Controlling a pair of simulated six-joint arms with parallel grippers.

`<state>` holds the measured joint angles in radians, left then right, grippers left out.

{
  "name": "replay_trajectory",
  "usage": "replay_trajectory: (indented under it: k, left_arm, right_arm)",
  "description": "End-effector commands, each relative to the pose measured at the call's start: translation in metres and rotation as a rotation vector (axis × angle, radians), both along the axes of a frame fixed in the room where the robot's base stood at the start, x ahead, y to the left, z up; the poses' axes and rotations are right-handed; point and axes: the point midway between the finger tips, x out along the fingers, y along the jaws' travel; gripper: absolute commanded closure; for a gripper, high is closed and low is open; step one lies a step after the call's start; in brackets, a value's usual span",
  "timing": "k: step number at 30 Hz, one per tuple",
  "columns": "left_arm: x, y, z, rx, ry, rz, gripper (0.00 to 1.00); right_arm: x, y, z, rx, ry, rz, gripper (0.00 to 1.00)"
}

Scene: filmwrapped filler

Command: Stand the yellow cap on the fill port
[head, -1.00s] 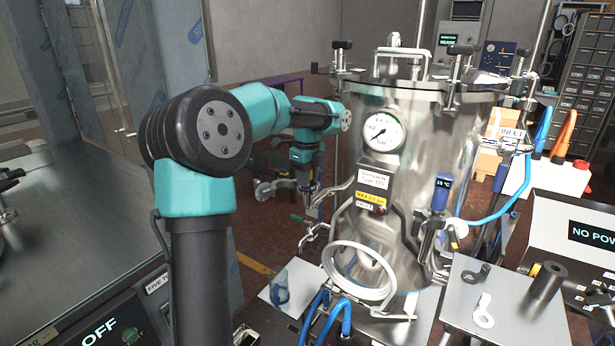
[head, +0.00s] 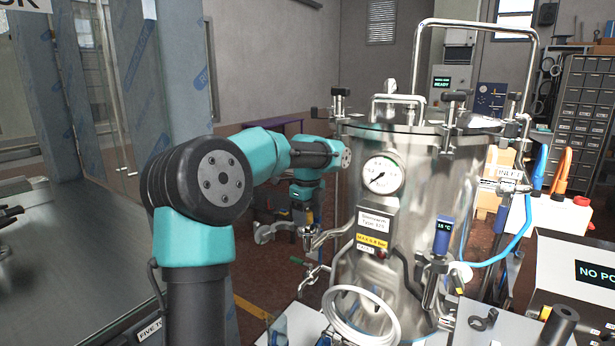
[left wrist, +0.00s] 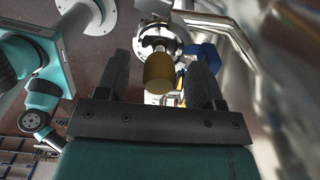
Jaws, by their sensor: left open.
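The yellow cap (left wrist: 160,72) shows in the left wrist view as a dull mustard cylinder between the fingers of my left gripper (left wrist: 156,66). The fingers are open, with gaps visible beside the cap. Behind it is a round metal flange with a pale ring (left wrist: 152,42), possibly the fill port; I cannot tell if the cap rests on it. In the head view my left gripper (head: 306,213) points down beside the steel vessel, just above a bent metal pipe (head: 318,238). The cap is only a small yellowish patch there. My right gripper is out of view.
The steel vessel (head: 408,225) with gauge (head: 382,175) and clamps stands right of my left gripper. A blue-and-grey probe (head: 440,240) and blue hose (head: 510,245) are at its side. A small metal table (head: 480,338) with loose parts is at lower right.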

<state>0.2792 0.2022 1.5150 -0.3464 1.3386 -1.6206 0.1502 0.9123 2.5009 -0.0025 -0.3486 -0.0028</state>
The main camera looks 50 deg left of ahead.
Motion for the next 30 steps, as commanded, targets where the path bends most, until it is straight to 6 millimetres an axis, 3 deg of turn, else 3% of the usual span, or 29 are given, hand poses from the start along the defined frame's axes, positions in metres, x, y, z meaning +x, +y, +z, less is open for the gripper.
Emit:
replay_trajectory:
  k: [21, 30]
  left_arm:
    - [0.0, 0.0, 0.13, 0.001, -0.004, 0.001, 0.39]
    - [0.0, 0.0, 0.156, -0.001, -0.002, 0.0, 0.39]
  right_arm:
    - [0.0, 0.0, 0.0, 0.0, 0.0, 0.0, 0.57]
    - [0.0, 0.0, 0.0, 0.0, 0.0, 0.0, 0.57]
